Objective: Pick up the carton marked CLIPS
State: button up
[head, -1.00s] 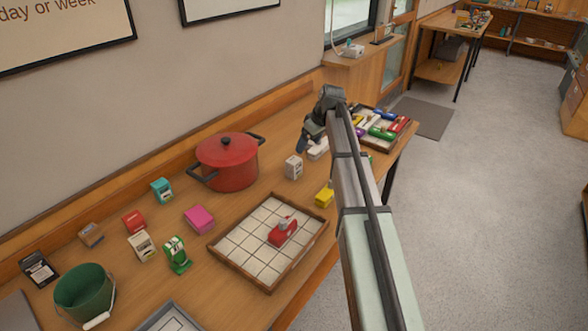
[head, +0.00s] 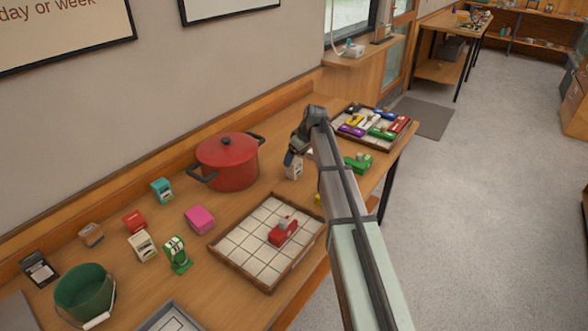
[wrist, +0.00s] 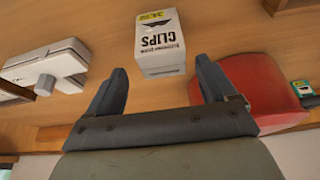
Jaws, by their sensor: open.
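The carton marked CLIPS (wrist: 160,42) is a small white box with dark print and a little yellow, seen in the wrist view just beyond the fingertips. In the head view the white carton (head: 294,171) stands on the wooden table right of the red pot, its top partly hidden by my gripper. My gripper (wrist: 160,88) is open, with one finger on each side of the view and nothing between them. In the head view my gripper (head: 292,157) is over the carton. I cannot tell whether a finger touches it.
The red pot (head: 226,165) stands close left of the carton; it also shows in the wrist view (wrist: 252,88). A white device (wrist: 45,68) lies on the other side. A tiled tray (head: 232,244) holds a red item (head: 283,231). A green item (head: 358,162) sits right of my arm.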

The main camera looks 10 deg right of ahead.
aim_at(294, 160)
jog(key=shift+s+x, duration=0.15)
jog(key=shift+x, duration=1.05)
jog(key=shift+s+x, duration=0.15)
jog(key=shift+x, duration=1.05)
jog(key=shift+c, duration=0.3)
jog(key=c, duration=1.1)
